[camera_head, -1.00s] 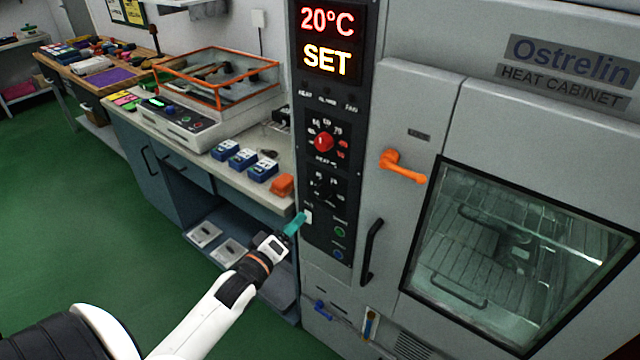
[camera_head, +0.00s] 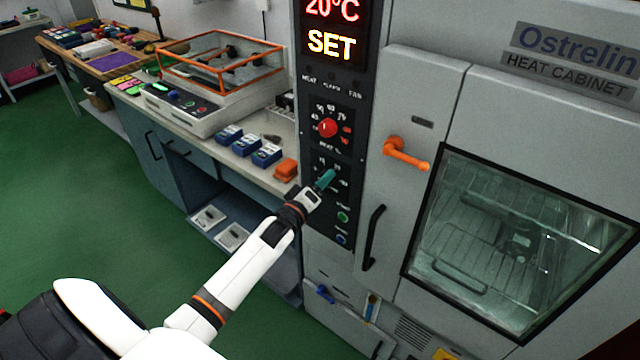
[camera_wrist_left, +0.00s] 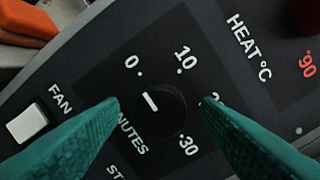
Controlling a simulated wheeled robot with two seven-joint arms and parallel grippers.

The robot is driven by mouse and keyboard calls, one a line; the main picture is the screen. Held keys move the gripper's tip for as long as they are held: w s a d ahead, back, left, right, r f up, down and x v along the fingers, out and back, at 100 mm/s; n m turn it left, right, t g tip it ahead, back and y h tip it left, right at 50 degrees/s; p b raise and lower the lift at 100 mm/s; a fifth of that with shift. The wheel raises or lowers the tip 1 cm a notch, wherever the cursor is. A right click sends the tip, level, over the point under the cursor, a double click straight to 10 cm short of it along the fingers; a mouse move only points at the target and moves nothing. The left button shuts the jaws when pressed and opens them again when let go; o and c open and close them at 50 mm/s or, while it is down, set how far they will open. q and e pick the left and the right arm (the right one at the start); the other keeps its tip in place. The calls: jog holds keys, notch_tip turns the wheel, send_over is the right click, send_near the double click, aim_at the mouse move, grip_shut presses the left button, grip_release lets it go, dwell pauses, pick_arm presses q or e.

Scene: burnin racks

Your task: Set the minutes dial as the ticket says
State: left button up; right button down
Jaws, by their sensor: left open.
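The minutes dial (camera_wrist_left: 166,114) is a round black knob on the cabinet's dark control panel (camera_head: 325,95). Its white mark points at about 0 in the left wrist view. The labels 0, 10 and 30 show; the one between 10 and 30 is partly hidden by a finger. My left gripper (camera_wrist_left: 160,102) is open, its teal fingers on either side of the dial; I cannot tell whether they touch it. In the head view the left gripper (camera_head: 326,180) is in front of the dial and covers most of it. No readable ticket shows.
The red heat dial (camera_head: 328,127) is just above. The display (camera_head: 332,30) reads 20°C SET. A white fan switch (camera_wrist_left: 27,123) is beside the minutes dial. Green and blue buttons (camera_head: 342,217) are below. The cabinet's orange handle (camera_head: 406,153) is at right, an orange block (camera_head: 286,168) at left.

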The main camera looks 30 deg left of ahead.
pick_arm(q)
jog(key=c, duration=1)
